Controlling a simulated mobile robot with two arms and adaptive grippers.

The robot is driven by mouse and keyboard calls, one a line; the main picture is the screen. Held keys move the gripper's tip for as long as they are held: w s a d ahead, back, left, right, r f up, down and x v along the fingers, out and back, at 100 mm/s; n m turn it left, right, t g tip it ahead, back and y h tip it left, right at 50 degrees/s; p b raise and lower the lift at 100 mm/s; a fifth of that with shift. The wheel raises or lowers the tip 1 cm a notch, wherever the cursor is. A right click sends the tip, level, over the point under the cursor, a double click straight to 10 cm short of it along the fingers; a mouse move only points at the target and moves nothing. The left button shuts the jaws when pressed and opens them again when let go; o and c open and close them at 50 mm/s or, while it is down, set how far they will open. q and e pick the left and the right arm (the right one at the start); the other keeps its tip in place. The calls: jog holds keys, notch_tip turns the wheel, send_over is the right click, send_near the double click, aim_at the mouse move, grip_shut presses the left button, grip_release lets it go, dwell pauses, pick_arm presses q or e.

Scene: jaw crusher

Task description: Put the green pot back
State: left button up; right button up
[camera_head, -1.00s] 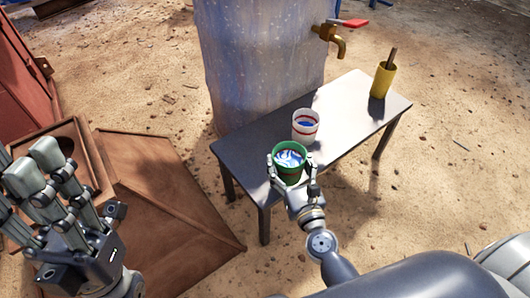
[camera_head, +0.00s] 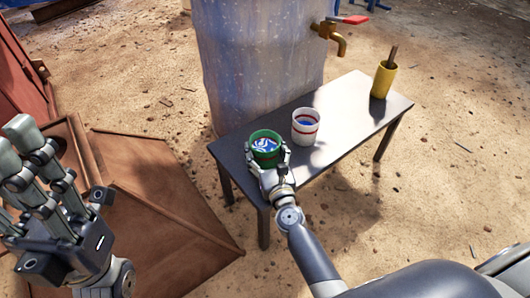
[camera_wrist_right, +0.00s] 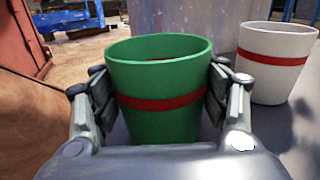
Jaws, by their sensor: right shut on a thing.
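The green pot (camera_head: 265,143) with a red band is at the left end of the grey table (camera_head: 335,135), upright, with blue and white contents showing inside. My right gripper (camera_head: 268,165) is shut around it from the near side. In the right wrist view the green pot (camera_wrist_right: 160,90) stands between the two fingers, one on each side. Whether its base touches the table top is hard to tell. My left gripper (camera_head: 45,175) is at the left of the head view, away from the table, with its fingers spread and nothing between them.
A white pot (camera_head: 305,126) with a red band stands right of the green pot. A yellow cup (camera_head: 382,80) with a stick stands at the table's far right end. A large barrel (camera_head: 260,60) with a brass tap (camera_head: 335,38) rises behind the table. Rusty metal plates (camera_head: 160,200) lie at left.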

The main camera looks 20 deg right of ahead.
jog(key=shift+f, duration=0.1)
jog(key=o, duration=1.5)
